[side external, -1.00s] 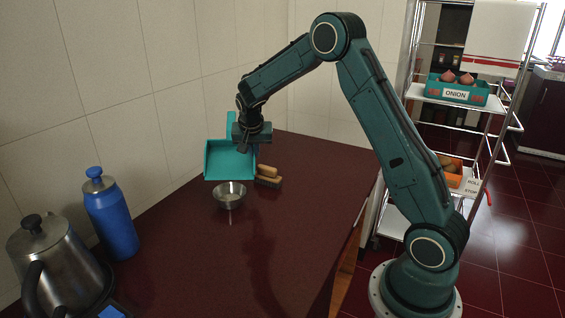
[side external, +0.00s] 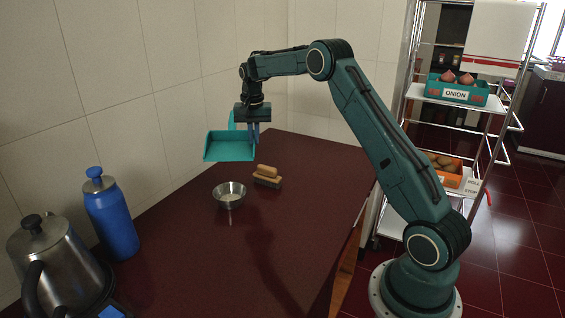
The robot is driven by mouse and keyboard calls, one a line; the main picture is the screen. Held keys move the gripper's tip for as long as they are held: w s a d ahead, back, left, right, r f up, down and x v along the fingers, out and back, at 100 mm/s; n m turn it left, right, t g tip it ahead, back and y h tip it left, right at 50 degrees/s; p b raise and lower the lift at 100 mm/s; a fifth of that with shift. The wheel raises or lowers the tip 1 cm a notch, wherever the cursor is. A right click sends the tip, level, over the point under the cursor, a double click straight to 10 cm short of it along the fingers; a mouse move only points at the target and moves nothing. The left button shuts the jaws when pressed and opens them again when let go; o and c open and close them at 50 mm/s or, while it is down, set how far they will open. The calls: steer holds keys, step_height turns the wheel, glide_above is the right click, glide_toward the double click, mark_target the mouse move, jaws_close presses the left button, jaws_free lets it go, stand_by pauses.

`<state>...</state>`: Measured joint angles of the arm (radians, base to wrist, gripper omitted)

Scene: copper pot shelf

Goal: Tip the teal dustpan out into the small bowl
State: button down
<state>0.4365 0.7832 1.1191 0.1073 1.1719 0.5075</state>
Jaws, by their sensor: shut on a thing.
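The teal dustpan (side external: 229,148) is in the air above the counter, behind and above the small bowl. My gripper (side external: 253,133) points down and is shut on the dustpan, at its right rear side; the exact grip is partly hidden. The dustpan's pan looks close to level, with its open edge towards the camera. The small metal bowl (side external: 229,198) stands upright on the counter, apart from the dustpan. Something pale lies inside the bowl. I cannot tell whether anything lies in the dustpan.
A wooden brush (side external: 267,177) lies on the dark red counter (side external: 200,262) just right of the bowl. A blue bottle (side external: 110,217) and a steel kettle (side external: 55,262) stand at the left. The tiled wall (side external: 150,85) is close behind. The counter's front right is clear.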

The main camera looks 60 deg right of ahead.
steer(key=shift+w+d+r+y, duration=0.25)
steer(key=shift+d+r+y, duration=0.1)
steer(key=shift+d, duration=0.1)
steer(key=shift+r, duration=0.15)
stand_by(0.3)
steer(key=shift+r, duration=2.9)
steer(key=shift+s, duration=0.15)
